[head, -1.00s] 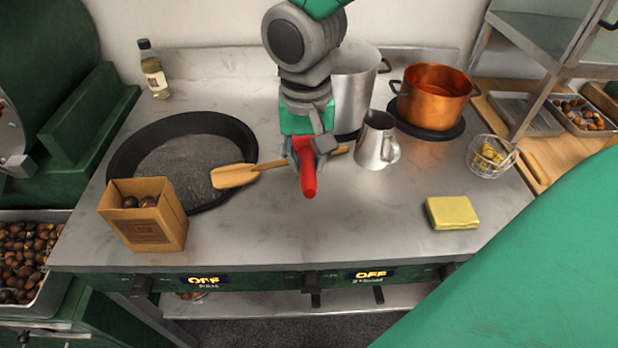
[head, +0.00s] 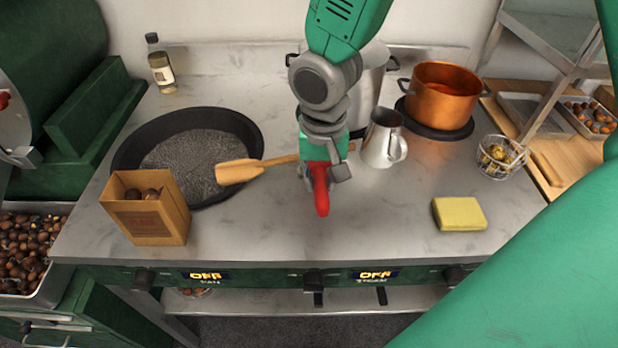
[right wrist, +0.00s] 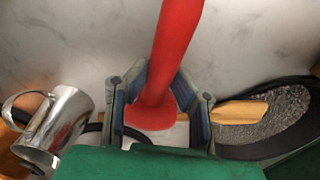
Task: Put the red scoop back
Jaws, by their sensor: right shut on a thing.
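The red scoop (head: 321,195) is held in my right gripper (head: 321,168) above the middle of the counter. Its narrow red part points down and toward the counter's front edge. In the right wrist view the red scoop (right wrist: 176,45) passes between the two fingers of my right gripper (right wrist: 160,110), which are shut on it. The wider red end sits at the gripper, and its far side is hidden. My left gripper is not in view.
A wooden spatula (head: 240,171) reaches from the black pan (head: 256,130) to behind my gripper. A steel jug (head: 380,140), copper pot (head: 440,95), wire basket (head: 500,160) and yellow sponge (head: 459,214) are to the right. A chestnut box (head: 155,220) stands left. The front middle counter is clear.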

